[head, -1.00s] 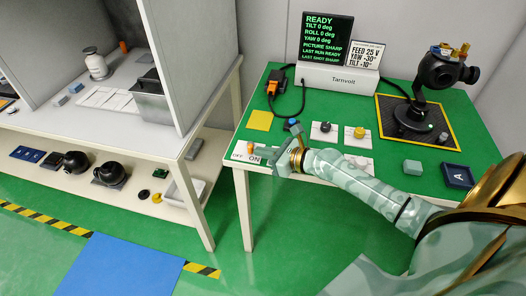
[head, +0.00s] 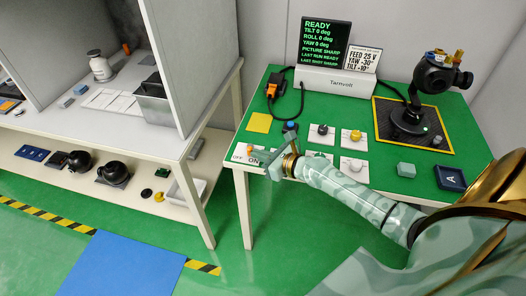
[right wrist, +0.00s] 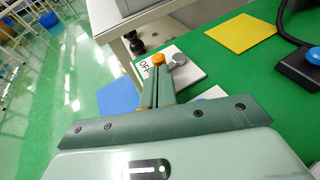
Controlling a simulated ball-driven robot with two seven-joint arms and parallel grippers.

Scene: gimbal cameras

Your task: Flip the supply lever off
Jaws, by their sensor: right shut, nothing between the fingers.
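The supply lever has an orange tip (right wrist: 158,59) and a grey round part (right wrist: 178,60), on a white plate (right wrist: 190,75) at the green table's near left corner. The OFF lettering is beside the orange tip in the right wrist view; ON is hidden there. My left gripper is not in view.
A blue button (head: 291,126) on a black box stands just behind my right gripper. White plates with a black knob (head: 322,129) and a yellow knob (head: 355,135) lie to the right. A yellow square (head: 259,123) lies behind the lever. The screen (head: 325,40) reads READY.

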